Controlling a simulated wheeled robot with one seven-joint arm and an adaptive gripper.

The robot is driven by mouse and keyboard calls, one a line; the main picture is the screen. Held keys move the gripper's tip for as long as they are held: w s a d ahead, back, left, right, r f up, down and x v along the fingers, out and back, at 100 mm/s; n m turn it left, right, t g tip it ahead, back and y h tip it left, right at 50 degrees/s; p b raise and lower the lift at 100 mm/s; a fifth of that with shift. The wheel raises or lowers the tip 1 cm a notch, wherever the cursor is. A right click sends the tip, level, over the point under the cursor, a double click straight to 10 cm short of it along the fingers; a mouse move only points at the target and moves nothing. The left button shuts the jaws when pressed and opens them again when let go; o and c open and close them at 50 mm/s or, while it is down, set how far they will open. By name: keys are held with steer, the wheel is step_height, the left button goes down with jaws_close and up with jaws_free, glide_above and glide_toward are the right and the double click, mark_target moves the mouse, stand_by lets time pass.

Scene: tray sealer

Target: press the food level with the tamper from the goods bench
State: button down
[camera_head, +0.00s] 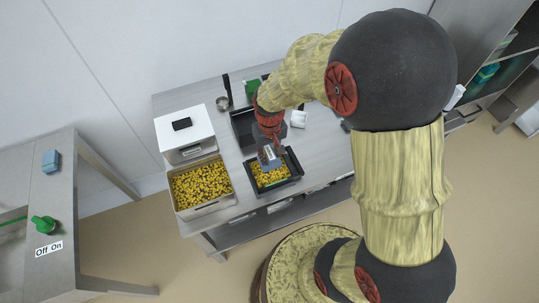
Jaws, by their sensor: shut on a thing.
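A black tray (292,180) with yellow food (264,180) in it stands at the front of the grey bench. My gripper (271,149) reaches down over the tray's back part. It is shut on what looks like the tamper (270,161), a grey piece with a bluish lower part. The tamper is over the food; I cannot tell whether it touches it. My arm and gripper hide part of the tamper and the tray's back edge.
A bin of yellow food (203,208) and a white box (178,133) stand left of the tray. A second black tray (240,126) is behind. A metal cup (222,103) and white item (299,118) are further back. A separate table (62,190) stands left; shelves (490,75) right.

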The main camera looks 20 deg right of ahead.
steer(key=shift+f+b, duration=1.1)
steer(key=shift+f, duration=0.5)
steer(key=shift+d+f+b, duration=0.1)
steer(key=shift+f+b, duration=0.4)
steer(key=shift+f, duration=0.8)
steer(key=shift+f, duration=0.5)
step_height(320, 180, up, 7)
steer(key=p, duration=0.6)
steer(key=shift+r, duration=0.3)
stand_by(0.6)
steer(key=shift+s, duration=0.1)
